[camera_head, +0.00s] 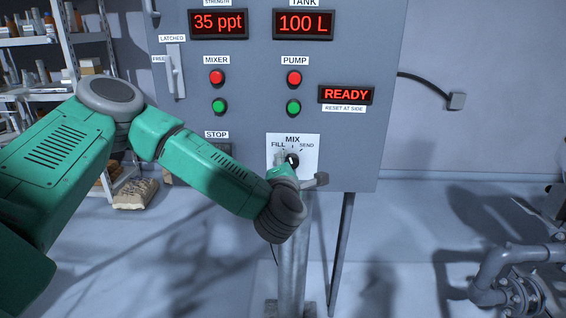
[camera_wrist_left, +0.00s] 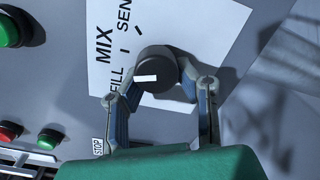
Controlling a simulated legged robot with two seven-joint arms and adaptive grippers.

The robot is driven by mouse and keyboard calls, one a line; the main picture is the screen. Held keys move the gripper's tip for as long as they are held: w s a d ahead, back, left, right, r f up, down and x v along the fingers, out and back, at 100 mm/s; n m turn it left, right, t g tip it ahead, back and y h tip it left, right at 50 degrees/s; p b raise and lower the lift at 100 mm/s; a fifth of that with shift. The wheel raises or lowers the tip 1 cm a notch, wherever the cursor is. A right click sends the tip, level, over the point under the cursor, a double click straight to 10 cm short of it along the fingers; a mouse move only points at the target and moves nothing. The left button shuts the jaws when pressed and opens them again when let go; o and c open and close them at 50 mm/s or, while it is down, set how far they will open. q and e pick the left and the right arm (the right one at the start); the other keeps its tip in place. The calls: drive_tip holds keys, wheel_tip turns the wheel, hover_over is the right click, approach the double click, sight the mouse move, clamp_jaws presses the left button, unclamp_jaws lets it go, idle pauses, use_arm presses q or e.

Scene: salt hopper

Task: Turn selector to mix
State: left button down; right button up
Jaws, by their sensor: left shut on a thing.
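The selector is a round black knob (camera_wrist_left: 157,68) with a white mark on its face. It sits on a white label plate (camera_wrist_left: 174,22) marked FILL, MIX and SEND. In the head view the label plate (camera_head: 309,142) is low on the grey panel, with the knob partly hidden by my gripper. My left gripper (camera_head: 292,165) is at the knob. In the left wrist view its fingers (camera_wrist_left: 158,88) are on either side of the knob, shut on it. The white mark points left in that view, near the FILL word; its exact setting is hard to tell. My right gripper is not in view.
The grey panel (camera_head: 245,110) carries red and green MIXER and PUMP buttons, a READY display (camera_head: 346,95) and a latch handle (camera_head: 175,75). A STOP label (camera_head: 216,134) is left of the selector, partly behind my arm. Pipes (camera_head: 495,270) stand at lower right.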

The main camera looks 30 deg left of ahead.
use_arm(q)
drive_tip(key=m, duration=0.1)
drive_tip(key=d+r+m+p, duration=0.1)
drive_tip(key=m+p, duration=0.1)
drive_tip(key=shift+w+d+r, duration=0.15)
drive_tip(key=shift+d+r, duration=0.1)
drive_tip(key=m+p, duration=0.2)
drive_tip(key=m, duration=0.1)
drive_tip(key=shift+f, duration=0.2)
drive_tip(key=shift+d+m+h, duration=0.1)
drive_tip(key=shift+m+h, duration=0.2)
drive_tip(key=shift+w+d+f, duration=0.15)
drive_tip(key=shift+f, duration=0.05)
drive_tip(key=shift+d+m+p, duration=0.25)
drive_tip(key=shift+m+p, duration=0.05)
drive_tip(key=shift+m, duration=0.2)
drive_tip(key=shift+a+f, duration=0.15)
drive_tip(key=shift+a, duration=0.2)
drive_tip(key=c, duration=1.2)
unclamp_jaws()
drive_tip(key=shift+o, duration=0.2)
drive_tip(key=shift+s+a, duration=0.15)
drive_tip(key=shift+s, duration=0.05)
